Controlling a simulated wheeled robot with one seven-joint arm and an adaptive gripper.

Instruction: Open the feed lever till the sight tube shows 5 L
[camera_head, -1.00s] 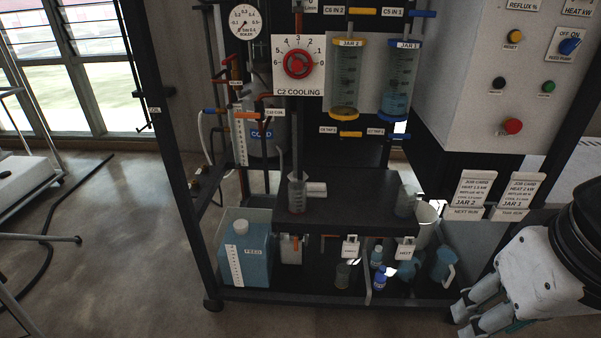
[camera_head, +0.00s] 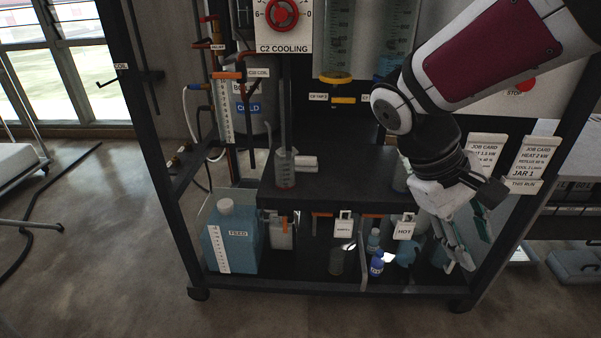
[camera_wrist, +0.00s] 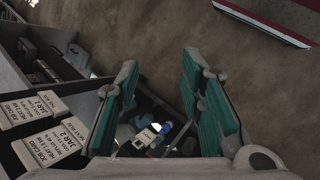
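A blue feed can (camera_head: 230,240) labelled FEED stands on the rack's bottom shelf at left, with a white scale strip (camera_head: 216,250) on its front. Another upright scale (camera_head: 225,113), which may be the sight tube, stands by the COLD-labelled vessel (camera_head: 252,122); its level is too small to read. An orange lever (camera_head: 228,75) sits at the top of this scale; I cannot tell if it is the feed lever. My gripper (camera_head: 458,250) hangs at the rack's right side, well away from these. In the wrist view (camera_wrist: 158,78) its fingers are apart and empty.
A dark shelf (camera_head: 340,185) carries a measuring cylinder (camera_head: 285,170). Job cards (camera_head: 533,157) hang at right. A red dial (camera_head: 281,14) is above. Floor in front is clear.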

